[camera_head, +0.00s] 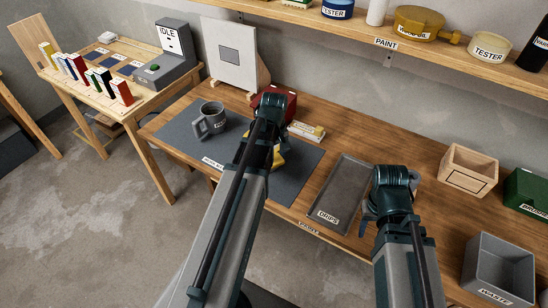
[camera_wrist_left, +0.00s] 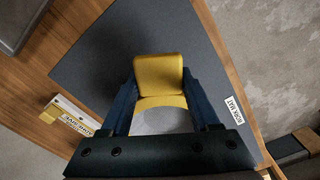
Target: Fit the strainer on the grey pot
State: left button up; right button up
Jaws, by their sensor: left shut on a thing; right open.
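The grey pot (camera_head: 209,118), a mug-like vessel with a handle, stands upright on the left part of the dark work mat (camera_head: 178,125). My left gripper (camera_wrist_left: 160,95) is shut on a yellow piece (camera_wrist_left: 158,75), apparently the strainer, with a yellow rim and a pale round area behind it. In the head view the yellow strainer (camera_head: 279,160) is mostly hidden by my left arm, over the mat to the right of the pot and apart from it. My right gripper (camera_head: 392,202) is open and empty near the table's front edge, right of the drips tray.
The drips tray (camera_head: 342,187) lies right of the mat. A red box (camera_head: 272,103) and a small labelled block (camera_head: 306,131) are behind my left arm. A wooden box (camera_head: 468,170), green box (camera_head: 527,190) and grey waste bin (camera_head: 498,270) stand at the right.

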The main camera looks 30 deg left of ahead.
pick_arm(q)
jog(key=shift+f+b, duration=0.45)
jog(key=shift+f, duration=0.15)
pick_arm(e)
jog(key=shift+f, duration=0.55)
pick_arm(q)
jog(key=o, duration=1.2)
notch_tip(320, 180, up, 14)
jog(key=p, duration=1.3)
jog(key=shift+p, duration=0.4)
pick_arm(e)
notch_tip(320, 180, up, 14)
pick_arm(q)
jog(key=shift+f, duration=0.1)
pick_arm(e)
jog(key=shift+f, duration=0.15)
